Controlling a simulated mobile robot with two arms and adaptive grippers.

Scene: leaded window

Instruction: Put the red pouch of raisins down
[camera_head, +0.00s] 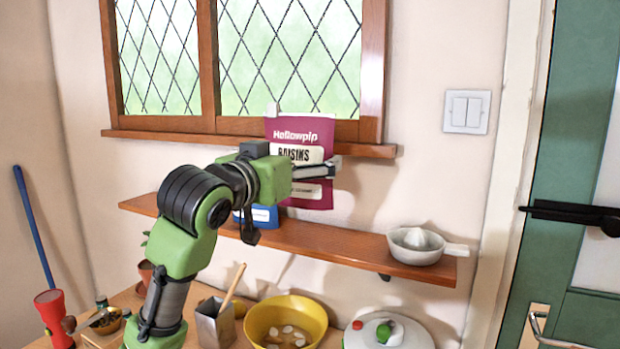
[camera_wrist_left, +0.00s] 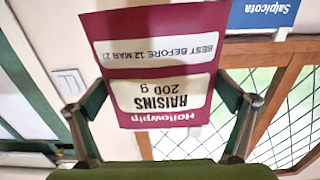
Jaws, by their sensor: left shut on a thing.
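The red pouch of raisins (camera_head: 301,135) is upright in front of the window sill and above the wooden wall shelf (camera_head: 340,243). My left gripper (camera_head: 328,168) is shut on the pouch, across its middle. In the left wrist view the pouch (camera_wrist_left: 155,80) appears upside down between the two fingers of my left gripper (camera_wrist_left: 165,105). My right gripper is not in view.
A blue packet (camera_head: 262,215) stands on the shelf behind my left arm; a white citrus squeezer (camera_head: 416,244) sits at the right end. Between them the shelf is clear. Below stand a yellow bowl (camera_head: 286,312), a grey utensil pot (camera_head: 214,328) and a white lidded pot (camera_head: 398,338).

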